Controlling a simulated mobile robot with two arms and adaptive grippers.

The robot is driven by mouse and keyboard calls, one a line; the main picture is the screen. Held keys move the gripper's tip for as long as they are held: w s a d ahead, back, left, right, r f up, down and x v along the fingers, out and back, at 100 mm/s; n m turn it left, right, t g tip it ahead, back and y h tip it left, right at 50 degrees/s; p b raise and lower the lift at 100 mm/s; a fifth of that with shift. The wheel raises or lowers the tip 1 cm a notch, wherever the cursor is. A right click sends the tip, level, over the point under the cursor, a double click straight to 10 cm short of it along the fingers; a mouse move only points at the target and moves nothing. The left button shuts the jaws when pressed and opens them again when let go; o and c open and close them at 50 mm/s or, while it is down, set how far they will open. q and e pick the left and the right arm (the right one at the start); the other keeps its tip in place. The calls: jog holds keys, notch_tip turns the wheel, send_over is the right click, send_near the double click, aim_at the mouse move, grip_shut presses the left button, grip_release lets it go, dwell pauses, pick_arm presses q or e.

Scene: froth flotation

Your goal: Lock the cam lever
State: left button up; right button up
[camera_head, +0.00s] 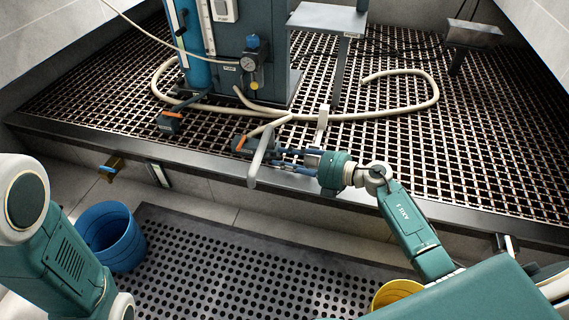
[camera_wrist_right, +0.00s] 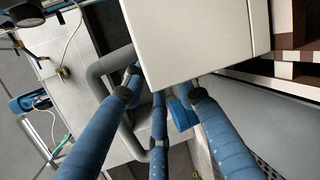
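A grey coupling with an orange part (camera_head: 240,143) sits at the hose end near the grating's front edge. A similar orange-marked piece (camera_head: 171,115) lies farther left. A long grey bar (camera_head: 260,158) stands tilted in front of my right gripper (camera_head: 276,157); a grey bent loop (camera_wrist_right: 95,75) shows beyond the fingers in the wrist view. Which part is the cam lever I cannot tell for sure. The right gripper's blue fingers (camera_wrist_right: 160,105) are spread, with no object visibly clamped; contact with the loop is unclear. My left arm shows, but its gripper does not.
A white block (camera_wrist_right: 190,40) fills the top of the wrist view, close to the fingers. A cream hose (camera_head: 405,73) loops over the grating (camera_head: 480,160). A blue machine (camera_head: 245,85) stands behind. A blue bucket (camera_head: 112,237) and yellow bucket (camera_head: 396,292) stand below.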

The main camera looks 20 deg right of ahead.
jog(key=shift+w+a, duration=0.2)
grip_shut()
jog(key=f+b, duration=0.1)
jog(key=b, duration=0.2)
jog(key=shift+s+f+t+y, duration=0.1)
jog(key=shift+f+t+y, duration=0.05)
jog(key=shift+t+y, duration=0.15)
jog(key=shift+b, duration=0.3)
jog(key=shift+r, duration=0.2)
